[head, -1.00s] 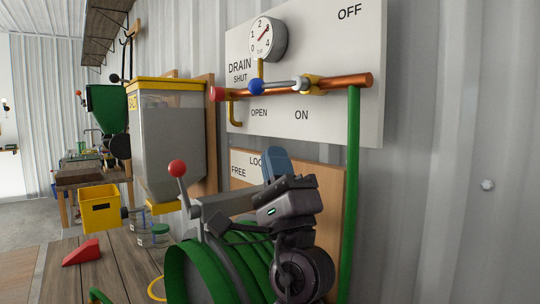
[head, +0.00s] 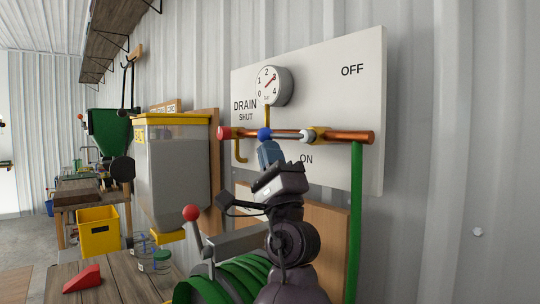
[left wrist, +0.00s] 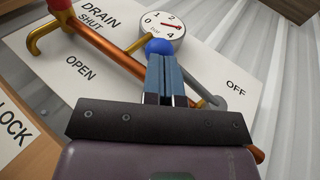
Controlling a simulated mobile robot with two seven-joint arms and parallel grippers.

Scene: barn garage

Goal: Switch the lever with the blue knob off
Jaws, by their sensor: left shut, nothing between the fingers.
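The lever with the blue knob (head: 264,134) lies along the copper pipe on the white board, its grey rod (head: 288,135) running left from the brass valve (head: 315,135). ON is printed below the valve and OFF at the board's upper right. My left gripper (head: 268,148) is shut and empty, its blue fingertips just below the knob in the head view. In the left wrist view the blue knob (left wrist: 158,47) shows just beyond the fingertips (left wrist: 162,60); I cannot tell whether they touch. The fingers hide part of the rod there. My right gripper is not in view.
A pressure gauge (head: 271,86) sits above the pipe, and a red-ended drain fitting (head: 224,133) is at its left. A green hose (head: 356,220) hangs at the right. A red-knobbed lever (head: 191,213) stands over the green reel (head: 235,280) below.

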